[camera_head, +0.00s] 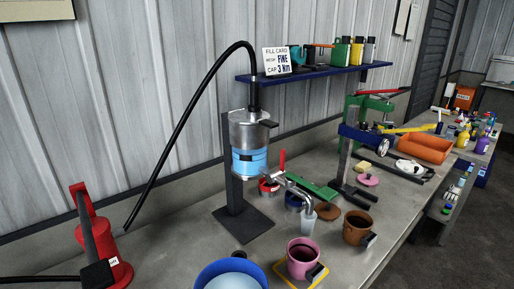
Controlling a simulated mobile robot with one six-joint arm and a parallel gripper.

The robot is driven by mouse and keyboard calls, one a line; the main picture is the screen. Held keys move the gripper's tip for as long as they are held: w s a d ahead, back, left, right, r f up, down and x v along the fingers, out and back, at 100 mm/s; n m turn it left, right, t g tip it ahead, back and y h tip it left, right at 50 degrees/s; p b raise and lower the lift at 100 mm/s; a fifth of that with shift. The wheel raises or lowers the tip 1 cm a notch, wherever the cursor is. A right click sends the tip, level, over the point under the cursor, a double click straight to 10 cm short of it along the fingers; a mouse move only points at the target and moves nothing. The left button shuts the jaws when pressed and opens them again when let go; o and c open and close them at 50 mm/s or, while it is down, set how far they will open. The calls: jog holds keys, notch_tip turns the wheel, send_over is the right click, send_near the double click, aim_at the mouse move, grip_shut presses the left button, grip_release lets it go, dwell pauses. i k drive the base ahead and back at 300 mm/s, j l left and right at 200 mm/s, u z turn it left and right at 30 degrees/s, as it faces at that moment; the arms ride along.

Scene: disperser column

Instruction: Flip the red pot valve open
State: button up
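A red pot-like body (108,255) with a tall red handle (83,203) stands at the lower left. A dark bar and a black block (97,275) with a small white label are on its front. I cannot tell which part is its valve. A silver and blue cylinder (250,142) stands on a dark column with a flat base. At its lower right, a red lever (282,160) points up beside silver outlet pipes (297,188), above a small clear cup (308,220). Whether any valve is open cannot be told. My gripper is not in view.
A black hose (170,128) arches from the cylinder's top to the red pot. A blue bowl (205,277), pink mug (302,258) and brown mug (357,226) stand at the front. A green and blue press (352,130) stands right. Bare bench (180,245) lies between pot and column.

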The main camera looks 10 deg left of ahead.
aim_at(283, 152)
jog(key=i+l+u, duration=0.6)
jog(key=l+u, duration=0.3)
jog(key=i+l+u, duration=0.2)
jog(key=l+u, duration=0.7)
jog(key=l, duration=0.2)
jog(key=l+u, duration=0.45)
jog(key=l, duration=0.2)
jog(key=k+l+u, duration=0.1)
jog(key=l+u, duration=0.35)
jog(key=l, duration=0.15)
jog(key=l+z, duration=0.1)
jog(key=z, duration=0.25)
jog(key=i+l+z, duration=0.1)
jog(key=z, duration=0.25)
